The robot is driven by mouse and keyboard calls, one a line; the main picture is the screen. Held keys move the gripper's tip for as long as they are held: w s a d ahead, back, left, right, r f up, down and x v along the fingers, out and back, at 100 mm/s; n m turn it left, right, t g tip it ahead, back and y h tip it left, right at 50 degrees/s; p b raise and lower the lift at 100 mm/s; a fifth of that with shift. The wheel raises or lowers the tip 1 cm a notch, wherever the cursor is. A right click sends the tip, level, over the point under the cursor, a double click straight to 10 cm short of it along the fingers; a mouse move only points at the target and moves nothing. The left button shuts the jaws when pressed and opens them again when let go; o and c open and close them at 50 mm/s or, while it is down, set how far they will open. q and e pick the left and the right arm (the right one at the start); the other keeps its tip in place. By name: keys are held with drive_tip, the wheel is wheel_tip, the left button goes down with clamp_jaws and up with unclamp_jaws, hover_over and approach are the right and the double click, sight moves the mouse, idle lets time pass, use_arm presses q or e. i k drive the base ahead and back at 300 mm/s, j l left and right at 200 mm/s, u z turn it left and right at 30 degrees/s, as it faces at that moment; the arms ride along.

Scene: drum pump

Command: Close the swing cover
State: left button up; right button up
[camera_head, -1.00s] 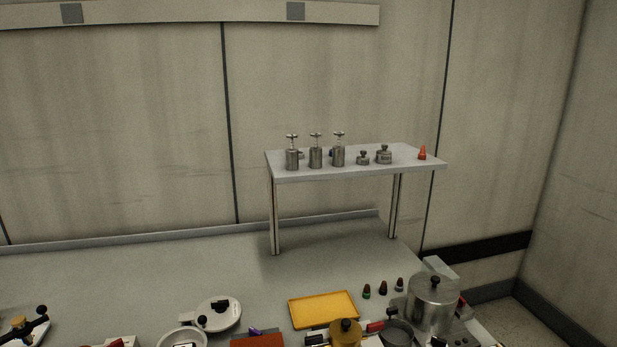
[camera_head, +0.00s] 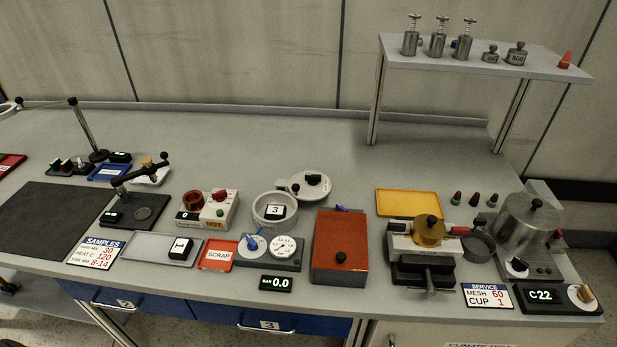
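A round white cover (camera_head: 312,186) with a black knob sits at the middle of the bench, swung out behind and to the right of a white round pot (camera_head: 275,211) marked 3. A short arm with a small black knob joins the two near the pot's back rim. The cover lies beside the pot, not over it, and the pot's top is open. Neither of my grippers shows in the head view.
An orange-red box (camera_head: 340,246) with a black knob stands right of the pot. A dial unit (camera_head: 270,252) stands in front, a red-knobbed heater (camera_head: 208,210) to the left. A yellow tray (camera_head: 409,203) lies at right. Clear bench lies behind the cover.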

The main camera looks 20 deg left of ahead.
sight(303, 179)
drive_tip(key=i+l+u, duration=0.1)
drive_tip(key=l, duration=0.35)
drive_tip(key=i+l+u, duration=0.1)
drive_tip(key=l, duration=0.3)
drive_tip(key=i+l+u, duration=0.15)
drive_tip(key=l, duration=0.3)
drive_tip(key=k, duration=0.05)
